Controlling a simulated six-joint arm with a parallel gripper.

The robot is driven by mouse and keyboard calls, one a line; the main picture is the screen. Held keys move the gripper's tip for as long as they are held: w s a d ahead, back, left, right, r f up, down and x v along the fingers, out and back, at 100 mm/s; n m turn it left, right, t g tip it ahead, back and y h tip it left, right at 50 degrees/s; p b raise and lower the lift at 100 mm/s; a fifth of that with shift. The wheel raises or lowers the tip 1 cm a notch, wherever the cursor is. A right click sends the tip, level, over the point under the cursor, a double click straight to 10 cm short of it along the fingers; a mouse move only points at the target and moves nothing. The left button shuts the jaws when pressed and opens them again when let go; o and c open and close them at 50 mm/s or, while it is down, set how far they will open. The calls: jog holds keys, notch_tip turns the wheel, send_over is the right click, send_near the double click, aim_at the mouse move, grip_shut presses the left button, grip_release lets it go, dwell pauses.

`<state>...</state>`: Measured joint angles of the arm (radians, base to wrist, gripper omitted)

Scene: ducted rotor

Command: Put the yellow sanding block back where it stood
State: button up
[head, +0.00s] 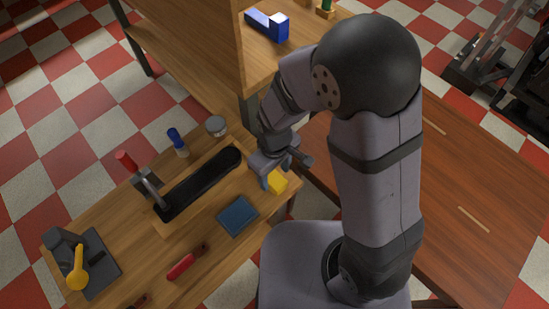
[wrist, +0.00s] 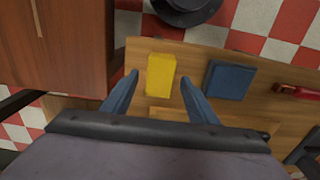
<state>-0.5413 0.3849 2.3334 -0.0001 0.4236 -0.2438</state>
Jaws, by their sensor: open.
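The yellow sanding block (head: 278,182) lies on the wooden bench near its right end, partly covered by my gripper in the head view. In the wrist view the yellow block (wrist: 160,75) shows whole, between and a little beyond the fingertips. My gripper (head: 274,172) is open just above or around the block. Its two blue fingers (wrist: 160,78) are spread on either side with gaps to the block. I cannot tell the exact height of the fingertips over the bench.
A dark blue square pad (head: 237,216) lies beside the block, and it also shows in the wrist view (wrist: 230,79). A red-handled tool (head: 186,262), a black tray (head: 200,188), a blue-topped tool (head: 176,140) and a round tin (head: 216,126) stand nearby. The bench edge is close to the block.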

aim_at(276, 178)
notch_tip(276, 178, up, 8)
jog(key=shift+r, duration=0.25)
jog(key=shift+d, duration=0.15)
jog(key=s+d+m, duration=0.2)
jog(key=d+m, duration=0.2)
jog(key=d, duration=0.3)
jog(key=s+d+r+m, duration=0.1)
jog(key=d+m, duration=0.4)
jog(key=d, duration=0.3)
jog(key=shift+s+d, duration=0.15)
jog(key=shift+s, duration=0.2)
jog(key=shift+r, duration=0.25)
notch_tip(276, 178, up, 6)
jog(key=p, duration=0.6)
